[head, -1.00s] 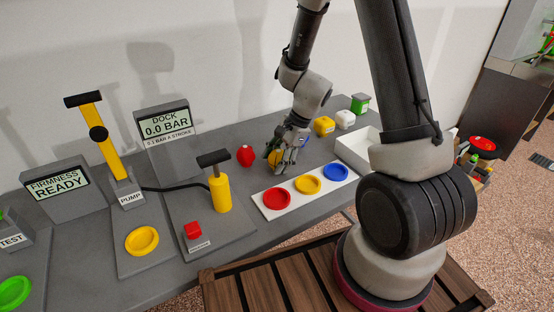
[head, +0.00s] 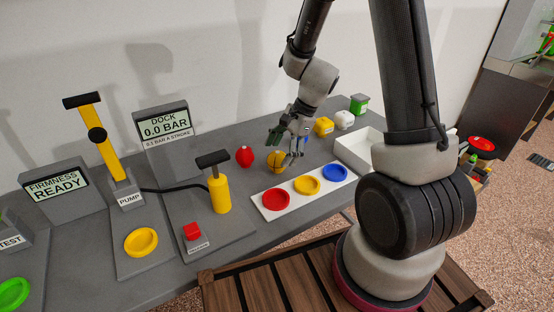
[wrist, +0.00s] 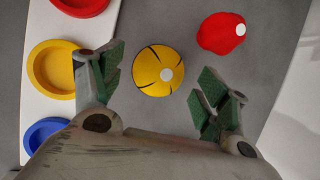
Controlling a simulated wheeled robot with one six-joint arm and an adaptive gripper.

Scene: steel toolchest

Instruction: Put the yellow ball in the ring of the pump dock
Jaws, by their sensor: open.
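The yellow ball (head: 275,160), with dark seams and a white spot, rests on the grey bench behind the white plate. In the wrist view the yellow ball (wrist: 158,71) lies ahead of and between the open fingers, not touched by them. My gripper (head: 289,144) is open and empty, above and just right of the ball; its green-padded fingers also show in the wrist view (wrist: 160,85). The pump dock's yellow ring (head: 142,241) is empty and lies on the grey base in front of the upright yellow pump (head: 103,141) labelled PUMP.
A red ball (head: 244,156) lies left of the yellow ball. The white plate (head: 290,205) holds red, yellow and blue rings. A yellow cylinder with a black T-handle (head: 220,192) and a red button (head: 192,231) stand between the plate and ring. A white tray (head: 350,155) is at right.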

